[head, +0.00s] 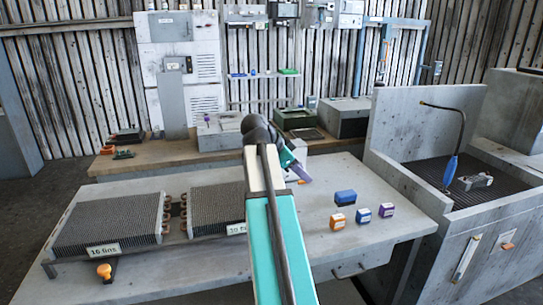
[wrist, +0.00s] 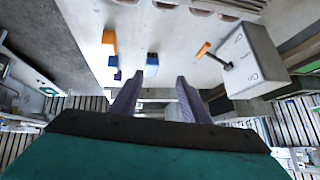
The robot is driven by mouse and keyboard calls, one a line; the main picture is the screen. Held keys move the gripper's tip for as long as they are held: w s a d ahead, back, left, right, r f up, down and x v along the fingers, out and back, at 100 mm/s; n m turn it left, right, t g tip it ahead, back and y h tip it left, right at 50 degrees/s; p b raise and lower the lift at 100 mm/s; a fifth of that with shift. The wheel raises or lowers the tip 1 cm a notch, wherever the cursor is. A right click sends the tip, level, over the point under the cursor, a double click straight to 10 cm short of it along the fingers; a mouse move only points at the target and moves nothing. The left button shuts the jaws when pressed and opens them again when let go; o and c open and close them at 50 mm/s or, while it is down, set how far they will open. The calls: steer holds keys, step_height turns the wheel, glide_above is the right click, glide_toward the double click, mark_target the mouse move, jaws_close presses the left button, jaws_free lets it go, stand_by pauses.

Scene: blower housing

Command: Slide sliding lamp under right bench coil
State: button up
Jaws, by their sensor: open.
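An orange knob-shaped piece, apparently the sliding lamp (head: 104,271), sits at the bench's front edge, below the left coil. The left coil (head: 112,222), a dark finned block labelled "16 fins", lies on the bench. The right bench coil (head: 215,208) lies beside it, its right part and label partly hidden by my arm. My gripper (head: 303,173) is over the far part of the bench, right of the right coil and far from the lamp. In the wrist view its two purple fingers (wrist: 157,92) are apart with nothing between them. The lamp is not identifiable there.
A large blue block (head: 345,197) and orange (head: 338,222), blue (head: 362,216) and purple (head: 386,210) blocks stand on the bench's right side. A grey box (wrist: 246,62) with an orange-handled piece shows in the wrist view. A grated sink-like unit (head: 480,190) stands right.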

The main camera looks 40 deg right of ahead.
steer(key=s+d+m+y+p, duration=0.1)
steer(key=s+m+y+p, duration=0.1)
steer(key=s, duration=0.5)
steer(key=s+d+r+m+g+y+p, duration=0.1)
steer(key=s+d+m+y+p, duration=0.1)
steer(key=s+p, duration=0.2)
steer(key=s+d+m+g+y+p, duration=0.1)
steer(key=s+d+m+y+p, duration=0.1)
steer(key=s, duration=0.8)
steer(key=shift+s+r+p, duration=0.2)
steer(key=shift+p, duration=0.7)
steer(key=shift+c, duration=1.4)
steer(key=shift+w, duration=0.1)
